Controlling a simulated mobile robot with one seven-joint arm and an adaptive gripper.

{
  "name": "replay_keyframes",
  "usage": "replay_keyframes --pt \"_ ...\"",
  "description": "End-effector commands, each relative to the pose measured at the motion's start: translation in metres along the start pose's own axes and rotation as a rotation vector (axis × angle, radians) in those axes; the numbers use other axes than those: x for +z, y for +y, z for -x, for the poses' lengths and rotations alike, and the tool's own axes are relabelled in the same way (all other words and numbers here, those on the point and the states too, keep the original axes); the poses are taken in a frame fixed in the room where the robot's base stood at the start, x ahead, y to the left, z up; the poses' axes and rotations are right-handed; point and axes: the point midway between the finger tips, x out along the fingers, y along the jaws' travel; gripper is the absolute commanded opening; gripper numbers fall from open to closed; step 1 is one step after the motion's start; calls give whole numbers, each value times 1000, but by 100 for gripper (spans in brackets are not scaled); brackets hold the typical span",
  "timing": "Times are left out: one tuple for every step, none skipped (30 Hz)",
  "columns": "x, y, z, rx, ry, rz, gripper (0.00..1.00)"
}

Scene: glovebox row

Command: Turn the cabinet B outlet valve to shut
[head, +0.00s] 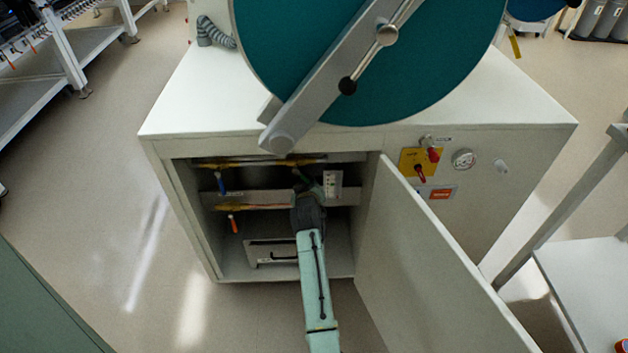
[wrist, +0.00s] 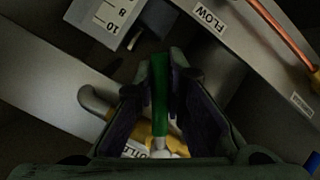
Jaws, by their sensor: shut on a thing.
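The cabinet (head: 187,215) stands with its door (head: 425,270) swung open to the right. My arm reaches inside, and my gripper (head: 308,193) is among the pipes, below the upper pipe and left of a white scale plate (head: 332,184). In the wrist view, my gripper (wrist: 160,72) is shut on the green valve lever (wrist: 160,95), which lies lengthwise between the fingers. A yellow valve body and a partly covered label (wrist: 134,150), seemingly reading "OUTLET", show behind the fingers. The lever's full angle to its pipe is hard to tell.
A copper pipe (wrist: 280,32) and a "FLOW" label (wrist: 209,20) lie close by. The open door bounds the space right of my arm.

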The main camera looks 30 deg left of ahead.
Motion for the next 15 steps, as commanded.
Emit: replay_keyframes --pt "1 -4 -1 -18 6 -40 0" --pt "1 -6 -1 -29 11 -65 0" --pt "1 -9 -2 -43 19 -99 0" --pt "1 -11 -2 -54 24 -125 0" --pt "0 -13 -2 -64 30 -148 0" --pt "0 -15 -3 -77 36 -181 0" --pt "0 -17 -3 -87 42 -206 0" --pt "-1 -18 -3 -97 47 -228 0" --pt "-2 -20 -3 -108 54 -258 0" --pt "-2 -22 -3 -118 59 -280 0" --pt "-3 -24 -3 -126 63 -300 0" --pt "-4 -26 -3 -137 69 -326 0" --pt "-4 -27 -3 -146 74 -345 0" --pt "-5 -28 -4 -153 77 -362 0" --pt "-6 -30 -3 -162 82 -384 0"
